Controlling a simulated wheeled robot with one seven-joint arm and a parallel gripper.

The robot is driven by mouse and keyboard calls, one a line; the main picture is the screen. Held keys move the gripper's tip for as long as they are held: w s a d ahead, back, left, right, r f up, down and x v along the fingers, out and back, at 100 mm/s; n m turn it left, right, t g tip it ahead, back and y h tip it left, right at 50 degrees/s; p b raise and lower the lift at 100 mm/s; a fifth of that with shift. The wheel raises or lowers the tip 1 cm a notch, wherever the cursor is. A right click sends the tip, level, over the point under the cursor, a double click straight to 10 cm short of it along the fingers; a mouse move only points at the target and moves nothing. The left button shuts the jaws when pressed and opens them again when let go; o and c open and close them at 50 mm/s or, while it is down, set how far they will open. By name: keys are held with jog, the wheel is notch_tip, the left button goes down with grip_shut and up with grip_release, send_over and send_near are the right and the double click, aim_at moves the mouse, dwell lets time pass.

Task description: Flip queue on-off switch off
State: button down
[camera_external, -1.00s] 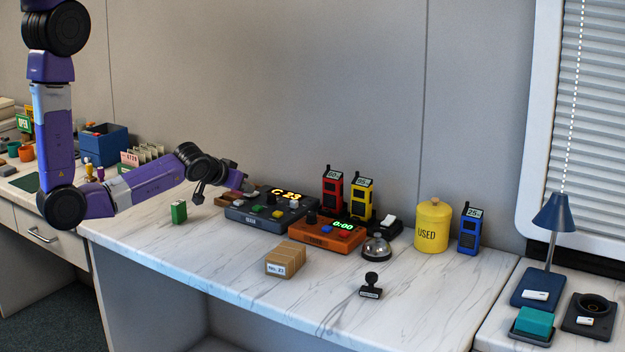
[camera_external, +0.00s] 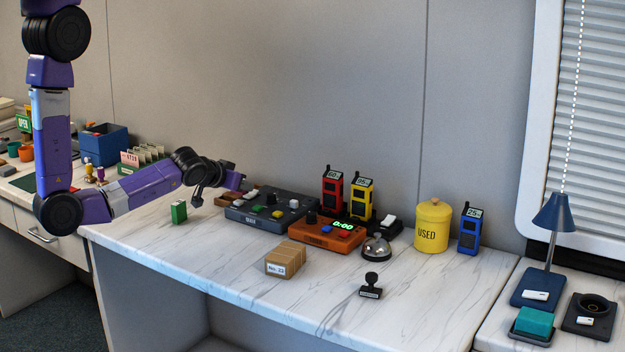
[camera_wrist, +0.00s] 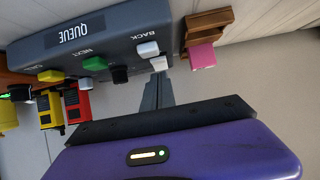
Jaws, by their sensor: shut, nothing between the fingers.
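The queue console (camera_external: 262,217) is a dark grey box on the marble counter, and its display is dark. It also shows upside down in the wrist view (camera_wrist: 115,38), with "QUEUE", "NEXT" and "BACK" lettering. Two small white controls sit near its corner by "BACK"; the one nearest my fingers (camera_wrist: 159,63) looks like the on-off switch. My gripper (camera_external: 240,189) is at the console's back left. In the wrist view my gripper (camera_wrist: 157,80) is shut and empty, its dark fingertips close to that white control. I cannot tell whether they touch.
An orange timer console (camera_external: 325,237) reading 0:00 stands right of the queue console, with red (camera_external: 332,191) and yellow (camera_external: 361,198) radios behind. A pink block (camera_wrist: 202,56) by a brown holder (camera_wrist: 208,20) is close to my fingers. A green block (camera_external: 178,212) stands left.

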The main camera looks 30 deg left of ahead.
aim_at(246, 201)
jog(key=shift+r, duration=0.25)
jog(key=shift+r+p, duration=0.6)
jog(key=shift+p, duration=0.05)
jog(key=s+r+p, duration=0.1)
jog(key=s+r, duration=0.1)
jog(key=r, duration=0.1)
jog(key=shift+p, duration=0.35)
jog(key=f+b+v, duration=0.1)
jog(key=v, duration=0.6)
jog(key=shift+s+r, duration=0.15)
jog(key=shift+s, duration=0.45)
